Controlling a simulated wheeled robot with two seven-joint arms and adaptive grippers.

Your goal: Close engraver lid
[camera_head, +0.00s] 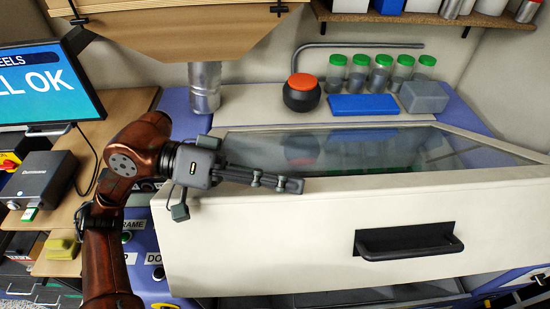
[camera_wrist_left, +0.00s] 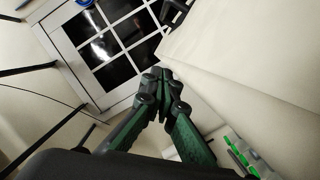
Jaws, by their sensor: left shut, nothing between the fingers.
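The engraver lid (camera_head: 230,243) is cream-white with a clear window (camera_head: 400,150) on top and a black handle (camera_head: 408,241) on its front panel. It lies low over the blue engraver body (camera_head: 463,115). I cannot tell whether its lower edge is fully seated. My left gripper (camera_head: 297,185) is shut and empty, its fingers pointing right along the lid's top front edge near the left corner. I cannot tell if they touch it. In the left wrist view the closed fingertips (camera_wrist_left: 160,74) are beside the cream lid surface (camera_wrist_left: 245,65). My right gripper is out of view.
Behind the lid stand green-capped jars (camera_head: 381,73), a black pot with an orange top (camera_head: 301,92), a blue box (camera_head: 365,105) and a grey box (camera_head: 424,97). A metal duct (camera_head: 204,87) rises at the back left. A monitor (camera_head: 45,82) stands on the left desk.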

